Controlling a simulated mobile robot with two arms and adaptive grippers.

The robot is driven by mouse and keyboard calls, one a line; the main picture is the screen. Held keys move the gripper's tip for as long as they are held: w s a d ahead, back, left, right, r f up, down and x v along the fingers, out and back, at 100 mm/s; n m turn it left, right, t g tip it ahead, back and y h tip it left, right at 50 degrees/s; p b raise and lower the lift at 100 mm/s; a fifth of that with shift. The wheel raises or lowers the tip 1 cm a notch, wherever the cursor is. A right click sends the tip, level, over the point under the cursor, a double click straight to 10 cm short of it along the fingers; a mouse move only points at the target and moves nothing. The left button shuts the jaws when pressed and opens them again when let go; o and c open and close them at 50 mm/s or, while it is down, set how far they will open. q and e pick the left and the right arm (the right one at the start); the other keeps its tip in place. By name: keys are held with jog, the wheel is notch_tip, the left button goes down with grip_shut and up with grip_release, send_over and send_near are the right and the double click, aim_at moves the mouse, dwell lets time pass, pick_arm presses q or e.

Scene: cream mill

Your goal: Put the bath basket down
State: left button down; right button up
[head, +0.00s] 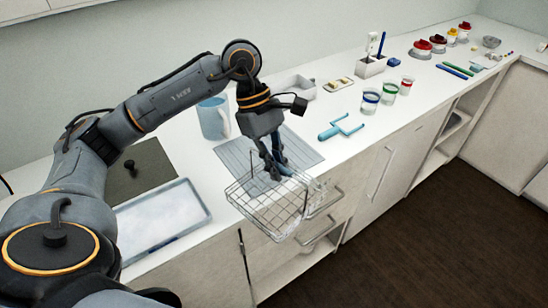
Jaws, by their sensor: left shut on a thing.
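The bath basket (262,211) is a wire basket in the middle of the head view. My left gripper (277,172) is shut on its far rim and points down. The basket overlaps the counter's front edge in the picture, with part of it showing in front of the drawers. I cannot tell whether its underside touches the counter. A grey ribbed mat (238,153) lies on the counter behind it. My right gripper is not in view.
A shallow tray (160,222) lies left of the basket. A blue jug (213,118) stands behind the mat. A blue two-pronged tool (342,128) and several small cups (370,99) are to the right. Between the mat and the blue tool, the white counter (305,133) is bare.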

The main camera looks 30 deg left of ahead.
pick_arm(q)
jog(key=w+a+r+n+t+y+b, duration=0.25)
jog(key=a+n, duration=0.25)
jog(key=n, duration=0.5)
jog(key=w+a+r+n+t+y+b, duration=0.1)
jog(key=w+a+r+n+t+y, duration=0.25)
jog(key=n, duration=0.65)
jog(key=w+a+f+h+p, duration=0.1)
jog(key=w+a+f+p, duration=0.4)
jog(key=w+f, duration=0.6)
jog(key=shift+a+f+g+p, duration=0.2)
jog(key=shift+f+g+p, duration=0.1)
jog(key=shift+f+p, duration=0.35)
jog(key=shift+f, duration=0.15)
jog(key=c, duration=1.4)
grip_release()
jog(key=shift+s, duration=0.1)
jog(key=shift+c, duration=0.2)
